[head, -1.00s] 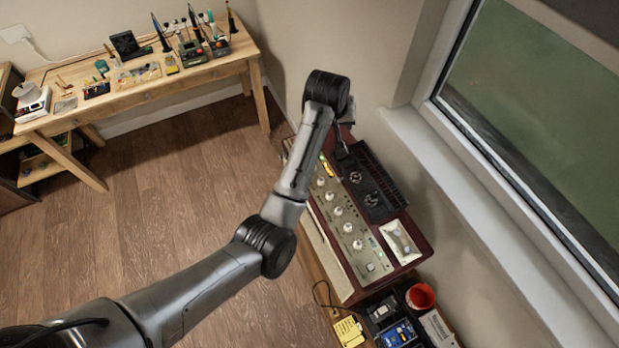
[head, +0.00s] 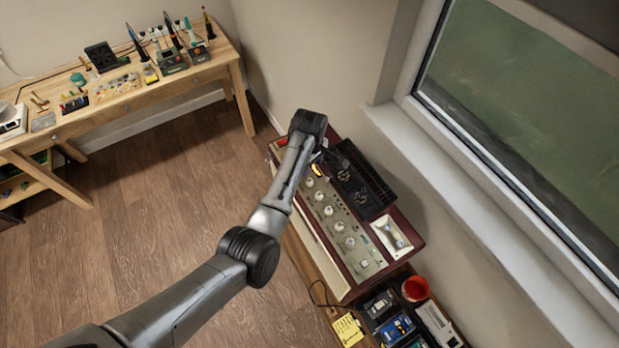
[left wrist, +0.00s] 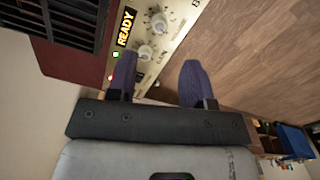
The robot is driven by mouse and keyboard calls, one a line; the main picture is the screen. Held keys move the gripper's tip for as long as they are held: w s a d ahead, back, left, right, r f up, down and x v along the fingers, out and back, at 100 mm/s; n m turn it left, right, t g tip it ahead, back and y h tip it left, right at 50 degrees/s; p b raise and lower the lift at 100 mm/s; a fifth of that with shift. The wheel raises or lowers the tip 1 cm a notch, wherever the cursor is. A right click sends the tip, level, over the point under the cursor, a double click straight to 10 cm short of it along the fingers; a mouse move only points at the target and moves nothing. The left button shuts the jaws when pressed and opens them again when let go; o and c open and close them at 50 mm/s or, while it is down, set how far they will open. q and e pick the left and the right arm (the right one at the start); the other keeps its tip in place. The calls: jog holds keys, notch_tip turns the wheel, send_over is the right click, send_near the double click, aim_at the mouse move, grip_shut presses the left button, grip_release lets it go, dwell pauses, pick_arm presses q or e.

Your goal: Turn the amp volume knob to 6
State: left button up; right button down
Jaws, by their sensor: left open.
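The amp (head: 407,227) is a dark red case with a cream control panel (head: 357,253) carrying a row of pale knobs (head: 328,210). Which knob is volume cannot be read. My left arm reaches over the amp's far end in the head view; its gripper is mostly hidden there behind the wrist. In the left wrist view, the left gripper (left wrist: 157,80) is open, its two dark fingers apart and empty. A knob (left wrist: 145,52) shows just beyond the fingers, nearer the left one, with another knob (left wrist: 158,23) farther off. My right gripper is not in view.
A lit READY display (left wrist: 126,27) sits beside the knobs. A black vented unit (head: 358,180) and a pale tray (head: 391,236) lie on the amp. A red cup (head: 415,288) stands near it. The windowsill (head: 450,180) runs alongside. A workbench (head: 120,100) stands at the back left.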

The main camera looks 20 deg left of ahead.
aim_at(309, 180)
pick_arm(q)
notch_tip(309, 180, down, 9)
jog(key=shift+r+b, duration=0.2)
jog(key=shift+b, duration=0.1)
grip_shut()
dwell(0.6)
